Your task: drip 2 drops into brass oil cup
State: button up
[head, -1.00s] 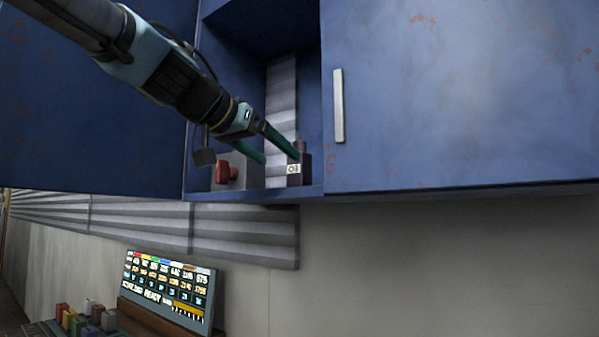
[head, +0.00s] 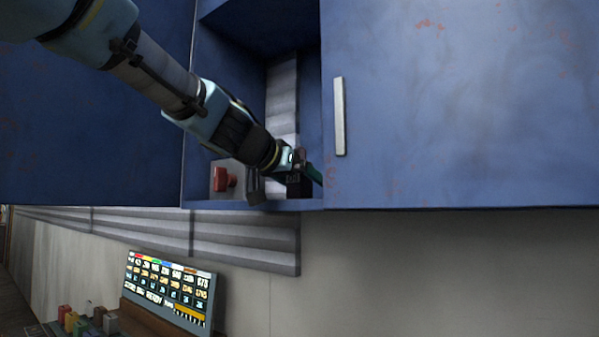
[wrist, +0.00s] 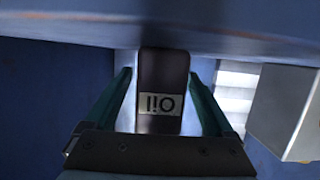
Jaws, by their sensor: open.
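A small dark oil bottle (wrist: 162,75) with a white label stands in the open cabinet; in the wrist view its label reads "Oil" upside down. My gripper (wrist: 160,95) is open, with one green finger on each side of the bottle, and gaps still show beside it. In the head view my gripper (head: 308,172) is inside the cabinet at the shelf's right end, and my wrist covers most of the dark bottle. No brass oil cup can be made out in these frames.
The blue cabinet has a closed right door (head: 460,110) with a pale handle (head: 340,116) close beside my gripper. A grey box with a red part (head: 222,179) stands left on the shelf. A lit display panel (head: 166,290) is below.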

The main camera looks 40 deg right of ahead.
jog(key=shift+w+d+f, duration=0.1)
jog(key=shift+d, duration=0.35)
grip_shut()
dwell(0.4)
